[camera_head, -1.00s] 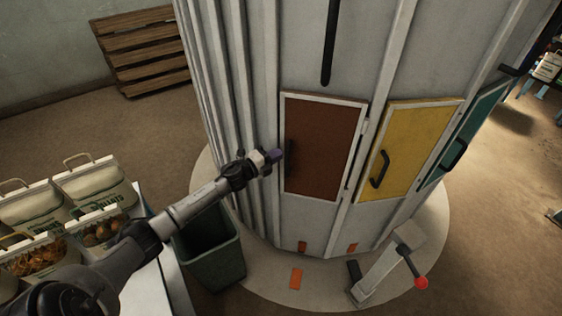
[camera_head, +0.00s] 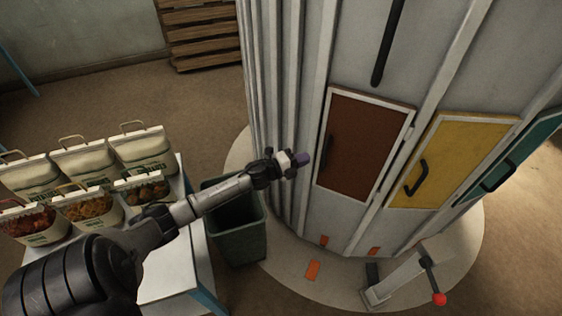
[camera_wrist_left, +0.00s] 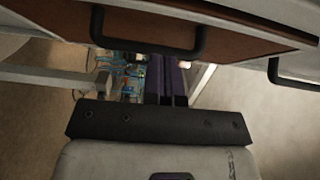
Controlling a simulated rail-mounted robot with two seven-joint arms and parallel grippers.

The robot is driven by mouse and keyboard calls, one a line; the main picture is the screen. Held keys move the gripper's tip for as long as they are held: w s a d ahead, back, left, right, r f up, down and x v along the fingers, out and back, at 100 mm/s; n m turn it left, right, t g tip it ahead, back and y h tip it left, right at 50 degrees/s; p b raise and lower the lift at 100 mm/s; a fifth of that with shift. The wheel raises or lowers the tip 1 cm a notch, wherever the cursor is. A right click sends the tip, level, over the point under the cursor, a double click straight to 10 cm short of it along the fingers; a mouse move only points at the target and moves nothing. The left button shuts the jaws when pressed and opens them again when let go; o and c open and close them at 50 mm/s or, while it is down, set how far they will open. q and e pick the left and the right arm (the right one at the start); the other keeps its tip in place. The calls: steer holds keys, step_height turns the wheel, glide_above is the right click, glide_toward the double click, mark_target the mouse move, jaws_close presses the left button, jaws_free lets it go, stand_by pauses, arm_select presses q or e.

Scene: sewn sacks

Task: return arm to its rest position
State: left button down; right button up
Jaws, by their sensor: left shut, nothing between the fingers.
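My left gripper (camera_head: 303,159) is shut and empty, with purple fingertips, held in front of the left edge of the brown door (camera_head: 364,146) on the grey column. In the head view a small gap seems to lie between the fingertips and the door, but contact is hard to judge. In the left wrist view the purple fingers (camera_wrist_left: 166,80) are closed together, with the brown door and its black handle (camera_wrist_left: 148,46) beyond them. My right gripper is not in view.
A yellow door (camera_head: 452,160) and a teal door (camera_head: 510,165) sit right of the brown one. A lever with a red knob (camera_head: 439,299) stands at the column's base. A green bin (camera_head: 237,232) is below my left arm.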

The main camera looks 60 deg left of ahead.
arm_select(q)
steer(key=s+a, duration=0.2)
steer(key=s, duration=0.5)
steer(key=shift+a, duration=0.15)
steer(key=shift+s+r, duration=0.1)
